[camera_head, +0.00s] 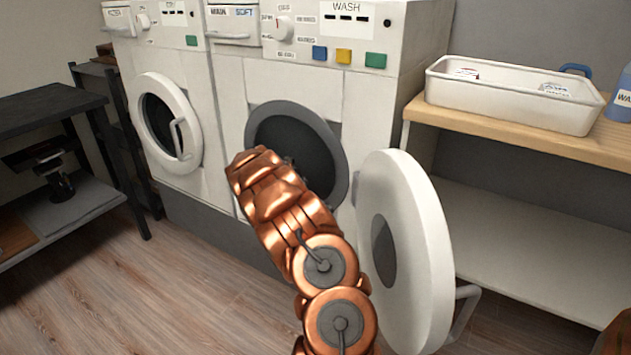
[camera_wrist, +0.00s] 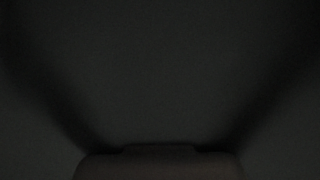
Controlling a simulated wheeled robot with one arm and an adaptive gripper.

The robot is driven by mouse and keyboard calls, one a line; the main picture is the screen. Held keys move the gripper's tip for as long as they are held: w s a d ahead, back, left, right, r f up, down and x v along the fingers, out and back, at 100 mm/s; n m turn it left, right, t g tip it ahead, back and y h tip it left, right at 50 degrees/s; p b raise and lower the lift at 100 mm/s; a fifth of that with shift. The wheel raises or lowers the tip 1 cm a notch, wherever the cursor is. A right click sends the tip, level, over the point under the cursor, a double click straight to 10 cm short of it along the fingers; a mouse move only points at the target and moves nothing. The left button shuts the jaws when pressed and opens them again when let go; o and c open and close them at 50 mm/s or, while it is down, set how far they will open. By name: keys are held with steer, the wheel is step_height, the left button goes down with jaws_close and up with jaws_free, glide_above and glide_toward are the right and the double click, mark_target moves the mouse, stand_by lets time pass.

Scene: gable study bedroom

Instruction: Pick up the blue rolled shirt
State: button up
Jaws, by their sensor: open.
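No blue rolled shirt can be made out in either view. The washer on the right has its round white door (camera_head: 412,250) swung open to the right. Its dark drum opening (camera_head: 290,142) is partly covered by my copper arm, which reaches up to it. My gripper is hidden behind the arm in the head view. In the very dark wrist view, a blunt shape at the bottom edge looks like part of my gripper (camera_wrist: 158,164), which is open. Only plain dark grey shows beyond it, and no held object shows.
A second washer with a shut round door (camera_head: 168,125) stands to the left. On the right, a wooden shelf (camera_head: 500,137) bears a white basin (camera_head: 510,108) and a blue bottle (camera_head: 622,90). A dark table (camera_head: 45,108) stands at the far left. The front-left floor is clear.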

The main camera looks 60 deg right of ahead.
steer(key=shift+s+f+x, duration=0.15)
steer(key=shift+s+x, duration=0.05)
steer(key=shift+x, duration=0.85)
steer(key=shift+s+f+x, duration=0.1)
steer(key=shift+s+x, duration=0.15)
steer(key=shift+x, duration=0.85)
steer(key=shift+d+f, duration=0.3)
steer(key=shift+d, duration=0.3)
steer(key=shift+c, duration=0.5)
steer(key=c, duration=1.3)
steer(key=shift+o, duration=0.2)
steer(key=shift+r, duration=0.15)
